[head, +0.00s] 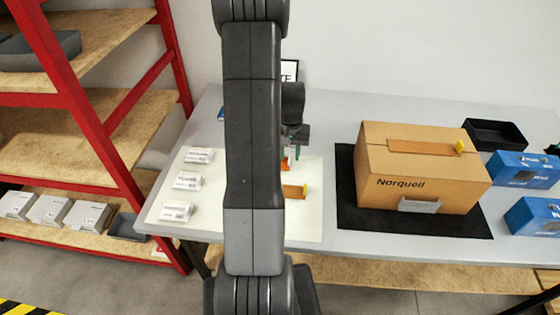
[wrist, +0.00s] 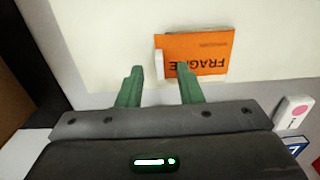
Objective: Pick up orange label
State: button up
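The orange label (wrist: 203,52), printed "FRAGILE" and upside down in the wrist view, lies on a white mat. A small pale tab (wrist: 159,63) stands at its left edge. My gripper (wrist: 158,72) is open and empty, its two green fingertips apart. In the picture the tab shows between the fingertips; I cannot tell how far they are above it. In the head view my gripper (head: 290,155) is over the mat, and a bit of the orange label (head: 285,165) shows beside my arm, which hides the rest.
A brown strip with a yellow tab (head: 293,191) lies nearer on the mat (head: 305,224). Several white boxes (head: 187,181) stand at left. A "Norquell" carton (head: 420,172) sits on a black mat (head: 355,215). Blue boxes (head: 525,168) and a black tray (head: 494,134) are at right.

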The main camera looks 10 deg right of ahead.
jog(key=shift+f, duration=0.7)
jog(key=shift+c, duration=0.4)
grip_shut()
